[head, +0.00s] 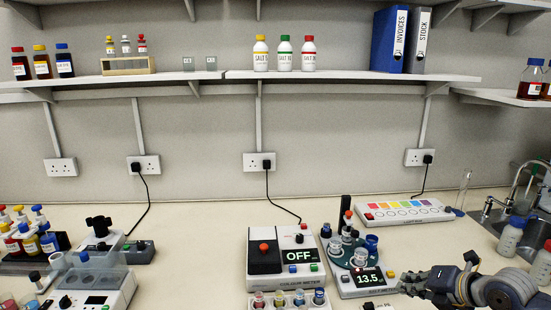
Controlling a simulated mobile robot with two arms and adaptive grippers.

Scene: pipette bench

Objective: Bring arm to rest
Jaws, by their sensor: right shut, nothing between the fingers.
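My right gripper (412,282) comes in from the lower right in the head view. It is shut and empty, with its fingertips just right of the device whose display reads 13.5 (368,279). I cannot tell whether the fingertips touch that device. My right arm reaches back toward the right edge of the picture. My left gripper is not in view.
A device reading OFF (300,255) stands left of the 13.5 device. A long light box (405,210) lies behind. Bare bench (195,240) shows left of centre.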

